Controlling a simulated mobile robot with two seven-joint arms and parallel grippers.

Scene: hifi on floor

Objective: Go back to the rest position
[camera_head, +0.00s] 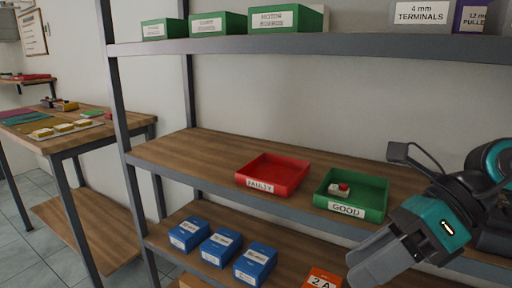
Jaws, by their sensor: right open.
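My right gripper (372,264) is at the lower right, in front of the shelf rack and below the green tray. It is open, and nothing shows between its fingers. The left gripper is out of view. A green tray labelled GOOD (377,207) stands on the middle shelf, with a small white and red part (340,189) lying in it. A red tray labelled FAULTY (280,172) stands to its left and looks empty.
The middle shelf (185,149) is bare left of the trays. Blue boxes (221,247) and an orange box (321,279) sit on the lower shelf. Green boxes (287,19) stand on the top shelf. A wooden workbench (70,142) with small items is at the left.

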